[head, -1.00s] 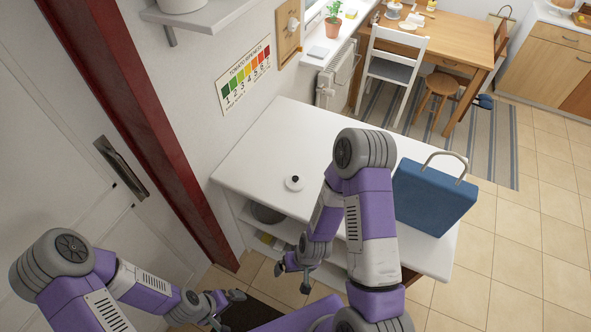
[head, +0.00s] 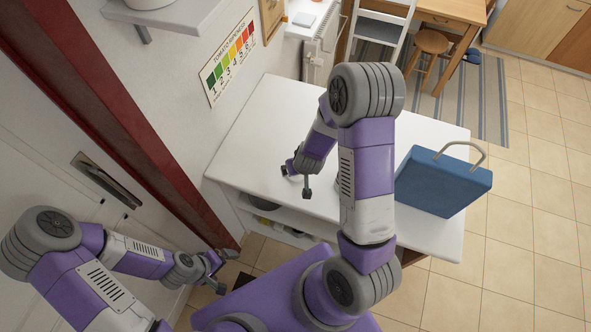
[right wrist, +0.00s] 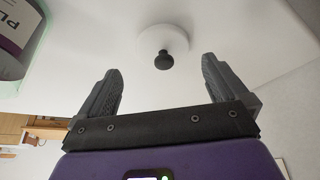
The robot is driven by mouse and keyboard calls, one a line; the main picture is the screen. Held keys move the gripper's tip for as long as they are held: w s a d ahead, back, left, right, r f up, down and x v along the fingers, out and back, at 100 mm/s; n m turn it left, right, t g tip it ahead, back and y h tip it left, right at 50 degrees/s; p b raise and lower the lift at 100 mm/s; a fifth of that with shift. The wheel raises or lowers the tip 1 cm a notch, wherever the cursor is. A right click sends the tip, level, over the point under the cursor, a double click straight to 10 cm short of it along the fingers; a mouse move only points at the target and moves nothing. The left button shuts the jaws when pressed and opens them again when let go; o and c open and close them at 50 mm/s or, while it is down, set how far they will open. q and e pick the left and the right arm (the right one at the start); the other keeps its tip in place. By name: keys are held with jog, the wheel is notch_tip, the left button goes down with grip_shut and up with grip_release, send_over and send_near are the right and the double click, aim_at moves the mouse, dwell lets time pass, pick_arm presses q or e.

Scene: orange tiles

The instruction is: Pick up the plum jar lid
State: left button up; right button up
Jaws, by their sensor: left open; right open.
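The plum jar lid (right wrist: 165,40) is a white disc with a dark round knob (right wrist: 163,61). It lies on the white table top in the right wrist view, ahead of and between my right fingers. My right gripper (right wrist: 161,76) is open and empty, with the knob just beyond its fingertips. In the head view my right gripper (head: 296,182) is over the table's left part, and the lid is hidden or unclear behind it. A jar with a label reading "PL" (right wrist: 22,30) is cut off at the upper left of the wrist view. My left gripper (head: 226,270) is open and empty, low at the left.
The white table (head: 260,120) is clear on its left and far side. A blue bag-like box with a handle (head: 440,183) stands at its right end. A wall with a tomato chart (head: 228,57) borders the table's left. A shelf with items is under the table top.

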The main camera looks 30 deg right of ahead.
jog(key=x, duration=0.4)
jog(key=shift+w+a+f, duration=0.15)
jog(key=shift+w+f, duration=0.05)
jog(key=shift+f, duration=0.05)
jog(key=shift+c, duration=0.2)
jog(key=c, duration=0.9)
